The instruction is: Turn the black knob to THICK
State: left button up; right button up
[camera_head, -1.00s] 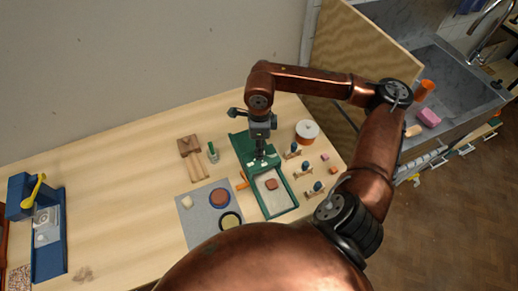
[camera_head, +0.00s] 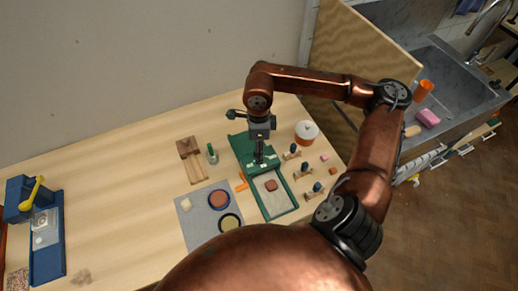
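A green device (camera_head: 240,143) stands on the wooden table, with a green-rimmed tray (camera_head: 284,206) at its near side. My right gripper (camera_head: 259,160) comes down from above onto the green device, its fingers pointing down at the panel. The black knob cannot be made out; the dark fingers cover the spot where they meet the panel. Small pale marks show on the panel around the fingertips, too small to read. Whether the fingers are closed on the knob cannot be told. My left gripper is not in view.
Several small stamps, one of them here (camera_head: 292,152), stand right of the green device, near a white round pot (camera_head: 306,132). A grey mat (camera_head: 196,231) with round dishes lies left of the tray. A blue device (camera_head: 47,252) stands far left.

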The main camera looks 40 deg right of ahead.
notch_tip(320, 180, up, 12)
jog(key=shift+w+d, duration=0.15)
dwell(0.4)
dwell(0.5)
